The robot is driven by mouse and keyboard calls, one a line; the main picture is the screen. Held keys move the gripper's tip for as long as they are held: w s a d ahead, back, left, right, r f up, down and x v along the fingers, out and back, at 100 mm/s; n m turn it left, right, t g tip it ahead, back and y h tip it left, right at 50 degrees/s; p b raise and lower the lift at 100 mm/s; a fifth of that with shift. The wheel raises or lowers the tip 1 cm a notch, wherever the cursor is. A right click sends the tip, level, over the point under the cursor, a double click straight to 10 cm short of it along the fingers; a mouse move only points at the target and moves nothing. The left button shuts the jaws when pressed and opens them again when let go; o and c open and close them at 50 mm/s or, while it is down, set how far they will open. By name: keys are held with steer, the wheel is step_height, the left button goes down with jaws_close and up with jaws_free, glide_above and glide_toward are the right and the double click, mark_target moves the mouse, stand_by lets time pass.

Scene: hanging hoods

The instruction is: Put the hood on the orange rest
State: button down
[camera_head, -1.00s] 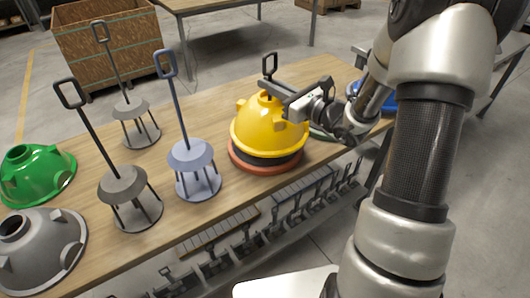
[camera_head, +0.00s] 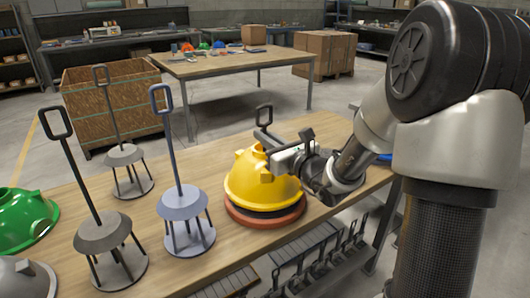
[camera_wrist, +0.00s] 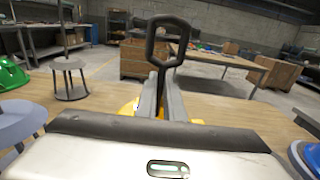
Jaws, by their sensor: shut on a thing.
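The yellow hood (camera_head: 258,185) is upright over the orange-red round rest (camera_head: 265,218) near the table's front edge. A dark band shows between the hood's lower rim and the rest; I cannot tell whether it is part of them or a gap. A dark loop handle (camera_head: 258,115) rises from the top of the hood. My gripper (camera_head: 270,143) is shut on the handle's stem just below the loop. In the wrist view, my gripper (camera_wrist: 162,92) has its jaws either side of the stem, below the loop (camera_wrist: 150,42), with bits of yellow hood (camera_wrist: 126,109) beneath.
Blue-grey (camera_head: 181,203) and dark grey (camera_head: 103,232) tall-handled stands are left of the hood, with another (camera_head: 124,155) behind. A green hood (camera_head: 22,222) and a grey hood (camera_head: 30,280) lie at the far left. Something blue (camera_head: 386,157) is partly hidden behind my arm.

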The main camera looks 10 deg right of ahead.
step_height(320, 180, down, 3)
steer(key=shift+f+b, duration=0.1)
steer(key=shift+b, duration=0.35)
steer(key=c, duration=1.9)
jaws_free()
steer(key=shift+o, duration=0.2)
steer(key=p+v, duration=0.1)
steer(key=v, duration=1.1)
steer(key=shift+p, duration=0.35)
